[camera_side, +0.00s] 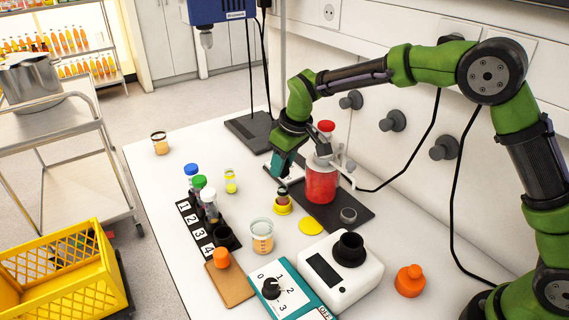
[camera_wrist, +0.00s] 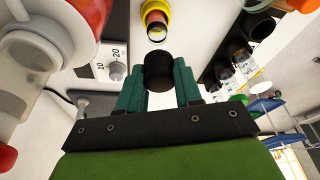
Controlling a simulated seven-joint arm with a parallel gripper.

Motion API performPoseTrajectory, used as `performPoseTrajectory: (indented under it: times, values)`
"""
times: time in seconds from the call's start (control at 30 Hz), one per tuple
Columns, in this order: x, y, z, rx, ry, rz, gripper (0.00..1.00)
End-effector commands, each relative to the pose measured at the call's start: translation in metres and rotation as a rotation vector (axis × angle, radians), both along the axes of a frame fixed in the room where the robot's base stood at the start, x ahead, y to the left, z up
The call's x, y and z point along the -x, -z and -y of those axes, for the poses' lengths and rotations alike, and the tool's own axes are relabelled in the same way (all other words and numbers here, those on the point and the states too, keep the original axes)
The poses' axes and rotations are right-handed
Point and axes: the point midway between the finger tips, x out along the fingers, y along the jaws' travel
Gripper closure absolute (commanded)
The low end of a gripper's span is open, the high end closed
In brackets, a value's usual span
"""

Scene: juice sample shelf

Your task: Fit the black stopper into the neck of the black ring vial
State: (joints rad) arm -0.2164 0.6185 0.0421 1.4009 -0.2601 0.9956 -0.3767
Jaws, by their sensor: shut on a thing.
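My gripper (camera_side: 281,171) is shut on the black stopper (camera_wrist: 158,68), a short dark cylinder between the teal fingertips in the wrist view. In the side view I cannot make out the stopper. A small vial (camera_side: 283,193) with a dark band and reddish contents stands upright in a yellow holder (camera_side: 283,210); it looks to be the black ring vial. It also shows in the wrist view (camera_wrist: 156,20), just beyond the stopper. My gripper is above the vial in the side view. The stopper appears apart from the vial's neck.
A stirrer plate (camera_side: 352,222) with a large red vessel (camera_side: 322,184) stands close right of the vial. A numbered rack (camera_side: 188,219) with capped vials is to the left. A beaker (camera_side: 262,236), a yellow disc (camera_side: 311,227) and a white instrument (camera_side: 366,277) are in front.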

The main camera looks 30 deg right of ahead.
Motion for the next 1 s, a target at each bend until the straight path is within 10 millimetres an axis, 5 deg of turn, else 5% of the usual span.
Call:
performPoseTrajectory:
  times: [0.23, 1.0]
  values:
    - [0.0, 0.021, 0.0, 0.001, -0.001, -0.001, 0.95]
    - [0.001, 0.025, 0.0, -0.001, 0.0, -0.001, 0.95]
